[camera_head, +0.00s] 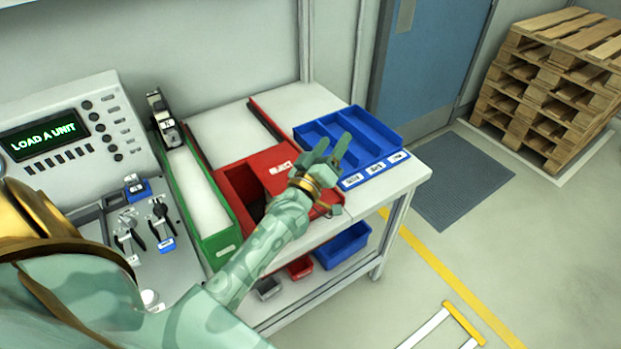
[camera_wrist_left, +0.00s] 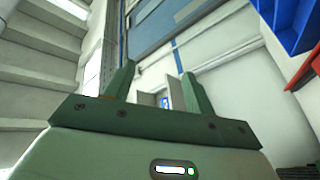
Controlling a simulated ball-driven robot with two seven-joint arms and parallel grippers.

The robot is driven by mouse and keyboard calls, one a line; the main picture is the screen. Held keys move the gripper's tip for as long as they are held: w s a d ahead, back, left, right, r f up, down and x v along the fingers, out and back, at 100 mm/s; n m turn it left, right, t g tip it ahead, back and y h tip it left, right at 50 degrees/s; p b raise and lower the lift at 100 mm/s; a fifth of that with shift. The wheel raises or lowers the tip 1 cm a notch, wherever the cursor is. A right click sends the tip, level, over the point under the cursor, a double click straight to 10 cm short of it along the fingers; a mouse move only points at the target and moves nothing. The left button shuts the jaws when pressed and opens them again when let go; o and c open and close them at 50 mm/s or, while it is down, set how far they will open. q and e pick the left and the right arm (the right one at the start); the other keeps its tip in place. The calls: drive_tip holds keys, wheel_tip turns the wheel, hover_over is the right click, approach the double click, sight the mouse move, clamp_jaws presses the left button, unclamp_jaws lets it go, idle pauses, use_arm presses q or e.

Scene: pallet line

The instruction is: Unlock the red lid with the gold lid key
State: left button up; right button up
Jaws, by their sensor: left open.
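A red box (camera_head: 231,184) stands on the bench, with an open dark compartment at its left and a red lid (camera_head: 281,169) bearing a white label. My left gripper (camera_head: 333,147) is open and empty, above the right side of the lid and near the blue tray. My left forearm and wrist hide the front of the red box. The left wrist view shows the two fingers (camera_wrist_left: 158,76) apart with nothing between them. I cannot make out a gold lid key or a keyhole in either view. My right gripper is not in view.
A blue divided tray (camera_head: 368,175) sits right of the lid; a green bin (camera_head: 221,243) sits left. Tools (camera_head: 160,222) lie by the console (camera_head: 75,125). Small bins, one blue (camera_head: 343,246), are on the lower shelf. Floor right of the bench is mostly clear; pallets (camera_head: 548,85) stand behind.

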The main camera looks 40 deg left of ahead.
use_arm(q)
drive_tip(key=a+r+n+g+y, duration=0.3)
drive_tip(key=a+r+n+y, duration=0.2)
drive_tip(key=a+n+y, duration=0.4)
drive_tip(key=a+r+n+g+y, duration=0.3)
drive_tip(key=a+r+n+y, duration=0.3)
drive_tip(key=n, duration=0.5)
drive_tip(key=s+a+f+n+g+h, duration=0.1)
drive_tip(key=a+f+n+g, duration=0.55)
drive_tip(key=n+g, duration=0.65)
drive_tip(key=w+d+f+n+g+h, duration=0.1)
drive_tip(key=d+f+n+h, duration=0.15)
drive_tip(key=d+h, duration=0.25)
drive_tip(key=w+d+f+n+h+p, duration=0.1)
drive_tip(key=d+n+h, duration=0.2)
drive_tip(key=d+h, duration=0.3)
drive_tip(key=w+d+f+n+g+h, duration=0.1)
drive_tip(key=d+f+n+h, duration=0.15)
drive_tip(key=d+h, duration=0.25)
wheel_tip(320, 180, down, 14)
drive_tip(key=b, duration=0.6)
drive_tip(key=shift+d, duration=0.15)
drive_tip(key=shift+f+b, duration=0.3)
drive_tip(key=shift+f, duration=0.5)
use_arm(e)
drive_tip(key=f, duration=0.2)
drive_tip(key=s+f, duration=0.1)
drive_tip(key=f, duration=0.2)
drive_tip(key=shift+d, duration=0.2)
